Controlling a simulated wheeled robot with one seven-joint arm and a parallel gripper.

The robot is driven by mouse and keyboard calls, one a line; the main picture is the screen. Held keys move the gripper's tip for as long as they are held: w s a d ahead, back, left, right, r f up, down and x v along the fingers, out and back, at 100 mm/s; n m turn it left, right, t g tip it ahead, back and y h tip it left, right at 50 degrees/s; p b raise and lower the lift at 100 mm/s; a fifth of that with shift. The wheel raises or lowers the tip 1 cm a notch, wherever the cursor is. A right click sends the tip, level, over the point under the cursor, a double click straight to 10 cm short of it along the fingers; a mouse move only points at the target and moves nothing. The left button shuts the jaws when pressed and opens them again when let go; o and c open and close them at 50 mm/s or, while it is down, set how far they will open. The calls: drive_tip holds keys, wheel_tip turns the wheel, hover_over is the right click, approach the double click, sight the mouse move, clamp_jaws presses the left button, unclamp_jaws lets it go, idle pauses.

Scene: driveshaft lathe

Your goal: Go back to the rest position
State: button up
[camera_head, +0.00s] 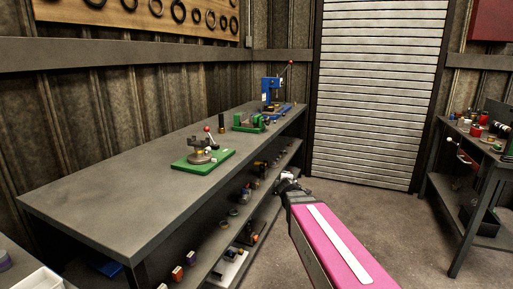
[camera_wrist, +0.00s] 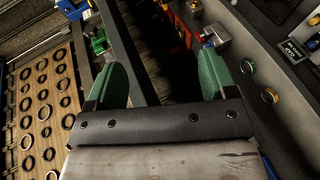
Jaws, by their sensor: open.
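My gripper (camera_head: 288,184) is at the end of my pink arm in the head view, in front of the long grey workbench and near its right end. In the wrist view my gripper (camera_wrist: 161,78) has its two green fingers spread wide apart. Nothing is held between them; a dark gap and a grey beam show there. In the head view the gripper is small, and its fingers are hard to make out.
The grey workbench (camera_head: 105,188) carries a green-based fixture (camera_head: 204,160), a green vise-like device (camera_head: 249,122) and a blue press (camera_head: 271,92). Its lower shelves hold several small parts. A dark side table (camera_head: 465,185) stands at right. Open floor (camera_head: 400,225) lies between, before a roller shutter (camera_head: 375,95).

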drive_tip(key=s+d+f+m+g, duration=0.3)
drive_tip(key=s+f+m+g, duration=0.4)
drive_tip(key=s, duration=0.4)
drive_tip(key=s+d+f+m+g+y, duration=0.1)
drive_tip(key=s+d+f+m+g, duration=0.2)
drive_tip(key=s+f+m+g, duration=0.3)
drive_tip(key=s+f+m, duration=0.3)
drive_tip(key=s+f, duration=0.3)
drive_tip(key=shift+s+g, duration=0.3)
drive_tip(key=shift+g, duration=0.1)
drive_tip(key=shift+d, duration=0.1)
